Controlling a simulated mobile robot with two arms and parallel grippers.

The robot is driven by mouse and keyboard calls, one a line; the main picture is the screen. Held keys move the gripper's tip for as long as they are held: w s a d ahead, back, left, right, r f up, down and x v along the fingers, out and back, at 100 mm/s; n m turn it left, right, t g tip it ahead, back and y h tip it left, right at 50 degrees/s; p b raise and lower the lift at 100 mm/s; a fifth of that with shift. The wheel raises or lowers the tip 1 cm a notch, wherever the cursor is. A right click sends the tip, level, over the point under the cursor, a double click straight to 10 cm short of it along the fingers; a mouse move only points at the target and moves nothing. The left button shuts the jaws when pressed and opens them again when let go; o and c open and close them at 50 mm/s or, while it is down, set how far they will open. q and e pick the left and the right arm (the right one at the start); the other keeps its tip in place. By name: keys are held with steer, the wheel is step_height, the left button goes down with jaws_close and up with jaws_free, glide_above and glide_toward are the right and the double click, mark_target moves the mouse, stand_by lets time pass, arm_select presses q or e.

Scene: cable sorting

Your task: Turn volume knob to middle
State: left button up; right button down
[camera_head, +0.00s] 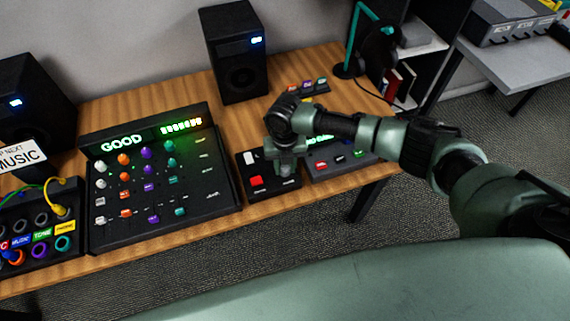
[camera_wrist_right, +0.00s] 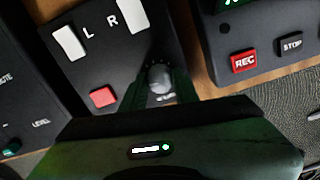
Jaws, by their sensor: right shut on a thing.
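The volume knob (camera_wrist_right: 159,78) is a small grey round knob with tick marks around it, on a small black box (camera_wrist_right: 88,73) in the right wrist view. My right gripper (camera_wrist_right: 160,88) is shut on the knob, one dark green finger on each side. The knob's pointer is not clear enough to read. In the head view, my right gripper (camera_head: 287,168) is over the right part of the small black box (camera_head: 254,202) and hides the knob. My left gripper is not in view.
A black mixer (camera_head: 226,196) with a lit GOOD sign stands left of the box. A recorder (camera_wrist_right: 270,75) with REC and STOP buttons stands on the right. A speaker (camera_head: 233,52) stands behind. The box also has two white sliders and a red button (camera_wrist_right: 103,97).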

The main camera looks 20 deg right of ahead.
steer(key=m+p, duration=0.1)
steer(key=m, duration=0.1)
steer(key=m+p, duration=0.1)
steer(key=m, duration=0.1)
steer(key=shift+r+m, duration=0.2)
steer(key=shift+m, duration=0.1)
steer(key=m+p, duration=0.1)
steer(key=m, duration=0.2)
steer(key=shift+w+m, duration=0.1)
steer(key=shift+m, duration=0.3)
steer(key=m+p, duration=0.2)
steer(key=m, duration=0.1)
steer(key=shift+m+p, duration=0.65)
steer(key=shift+m, duration=1.45)
steer(key=shift+w+f, duration=0.1)
steer(key=c, duration=1.1)
jaws_free()
